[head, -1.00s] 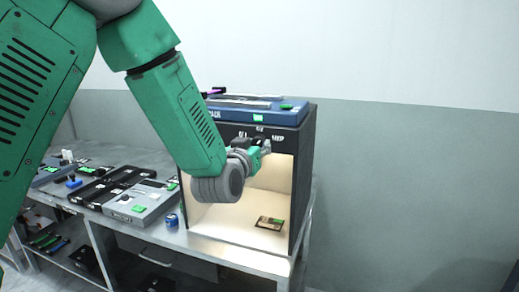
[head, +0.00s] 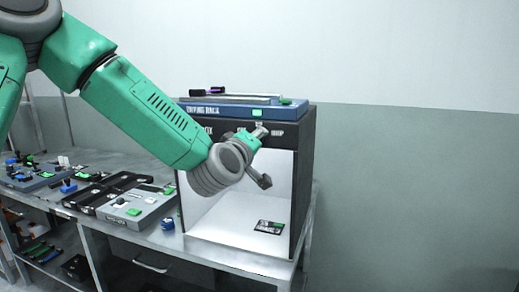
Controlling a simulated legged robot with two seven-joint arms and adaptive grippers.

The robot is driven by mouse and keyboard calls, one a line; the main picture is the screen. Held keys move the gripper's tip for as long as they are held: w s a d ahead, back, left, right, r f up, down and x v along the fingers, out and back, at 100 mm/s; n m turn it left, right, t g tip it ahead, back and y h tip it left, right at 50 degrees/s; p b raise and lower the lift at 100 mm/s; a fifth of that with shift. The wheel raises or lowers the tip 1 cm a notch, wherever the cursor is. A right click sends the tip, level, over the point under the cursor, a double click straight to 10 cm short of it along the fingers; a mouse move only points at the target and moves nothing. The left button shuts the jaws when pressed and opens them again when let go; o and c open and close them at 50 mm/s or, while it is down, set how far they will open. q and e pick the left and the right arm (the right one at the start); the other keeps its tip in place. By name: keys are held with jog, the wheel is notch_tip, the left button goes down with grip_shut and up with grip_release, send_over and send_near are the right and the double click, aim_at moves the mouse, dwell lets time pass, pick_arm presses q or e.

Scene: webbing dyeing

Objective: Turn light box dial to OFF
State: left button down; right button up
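The light box (head: 307,165) is a dark cabinet with an open front and a white-lit interior, standing on the metal bench. Its dark front strip (head: 292,132) above the opening carries small white lettering. My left gripper (head: 264,157) is in front of this strip and the upper opening. Its fingers are spread, one up against or just in front of the strip, the other hanging lower before the opening. It holds nothing I can see. The dial cannot be made out clearly; the upper finger covers part of the strip. My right gripper is not in view.
A blue drying rack (head: 225,110) lies on top of the box. A small card (head: 269,227) lies inside. A blue can (head: 168,223), a grey tray (head: 138,208) and other trays sit on the bench (head: 215,252) to the left. The right side is clear.

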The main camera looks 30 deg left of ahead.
pick_arm(q)
jog(key=n+b, duration=0.3)
jog(key=n, duration=0.1)
jog(key=shift+a+f+n, duration=0.1)
jog(key=shift+f+n, duration=0.05)
jog(key=shift+n, duration=0.15)
jog(key=shift+n+b, duration=1)
jog(key=shift+n, duration=0.5)
jog(key=shift+s, duration=0.1)
jog(key=shift+f, duration=0.1)
jog(key=c, duration=1.2)
grip_release()
jog(key=shift+s+a, duration=0.1)
jog(key=shift+a, duration=0.1)
jog(key=v, duration=1.2)
